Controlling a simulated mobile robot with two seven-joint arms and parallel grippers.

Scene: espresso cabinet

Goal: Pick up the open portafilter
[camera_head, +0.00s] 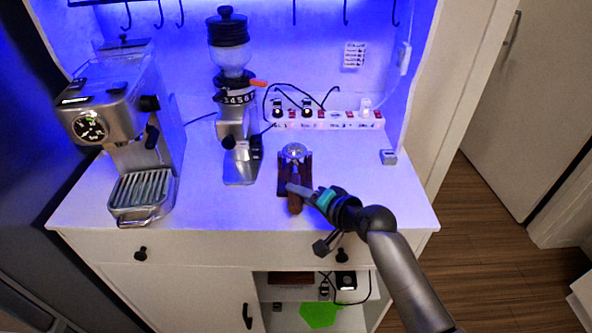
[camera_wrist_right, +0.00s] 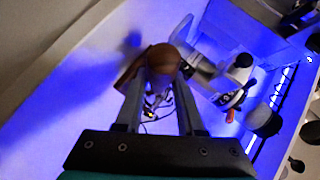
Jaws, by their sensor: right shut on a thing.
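The open portafilter (camera_head: 294,151) is on the white counter right of the grinder, its metal basket end over a dark brown stand (camera_head: 284,180). Its brown wooden handle (camera_head: 295,205) points to the counter's front edge. My right gripper (camera_head: 291,188) reaches in from the right and is shut on the handle. In the right wrist view the handle's rounded end (camera_wrist_right: 162,57) shows between the two fingers (camera_wrist_right: 160,80); the basket is mostly hidden behind it. I cannot tell whether the portafilter is lifted clear of the stand. My left gripper is not in view.
The espresso machine (camera_head: 130,130) stands at the left and the grinder (camera_head: 238,135) in the middle. A power strip (camera_head: 335,120) with cables lies along the back. Counter right of the stand is clear apart from a small white box (camera_head: 389,157).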

